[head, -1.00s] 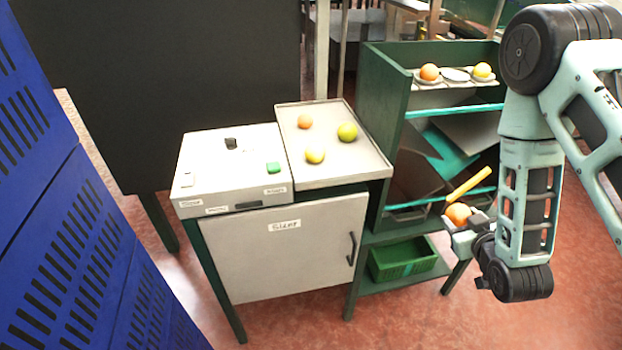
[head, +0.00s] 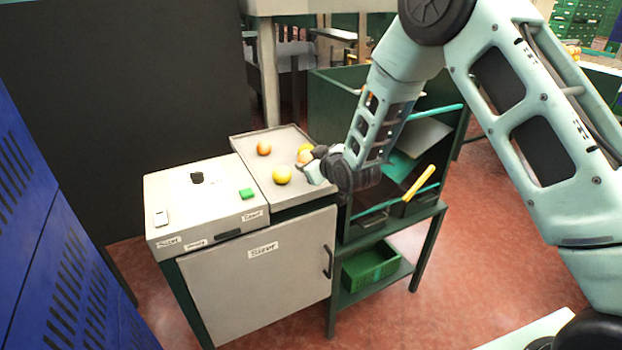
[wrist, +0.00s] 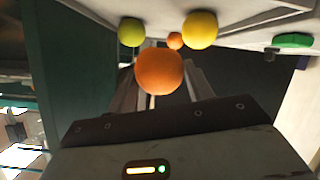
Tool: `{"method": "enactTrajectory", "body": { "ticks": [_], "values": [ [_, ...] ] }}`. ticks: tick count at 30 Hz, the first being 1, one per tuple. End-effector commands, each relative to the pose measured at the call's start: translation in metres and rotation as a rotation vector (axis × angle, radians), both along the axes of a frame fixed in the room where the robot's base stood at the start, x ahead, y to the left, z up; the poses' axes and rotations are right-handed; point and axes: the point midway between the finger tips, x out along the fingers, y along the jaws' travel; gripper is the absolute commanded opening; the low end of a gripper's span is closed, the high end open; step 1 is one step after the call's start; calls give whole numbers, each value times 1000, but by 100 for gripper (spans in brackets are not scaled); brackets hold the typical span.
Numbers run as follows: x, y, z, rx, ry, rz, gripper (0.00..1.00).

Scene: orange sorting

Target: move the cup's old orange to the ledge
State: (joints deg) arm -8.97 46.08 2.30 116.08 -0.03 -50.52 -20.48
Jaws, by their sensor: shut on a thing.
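My gripper (head: 308,166) is shut on an orange (wrist: 160,70). In the wrist view the orange sits between the two fingers. In the head view my gripper is over the right edge of the grey tray (head: 240,141), and the held orange (head: 304,157) shows at its tip. On the tray are an orange fruit (head: 264,148), a yellow fruit (head: 282,174) and a green-yellow fruit (wrist: 131,32), mostly hidden by my gripper in the head view. I cannot make out a cup. The rack's top with its dishes is hidden behind my arm.
A white box (head: 205,195) with a green button (head: 247,193) stands left of the tray, above a grey cabinet door (head: 262,265). The green rack (head: 335,95) is right of it, with a yellow bar (head: 420,183) and a green basket (head: 371,264).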

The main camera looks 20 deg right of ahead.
Motion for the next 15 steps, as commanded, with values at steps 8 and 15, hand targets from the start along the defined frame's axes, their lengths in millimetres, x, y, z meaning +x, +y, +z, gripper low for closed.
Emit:
{"method": "enactTrajectory", "body": {
  "ticks": [8,15],
  "values": [
    [0,0,-25,1,1,-1,27],
    [0,0,-54,1,0,0,27]
  ]
}}
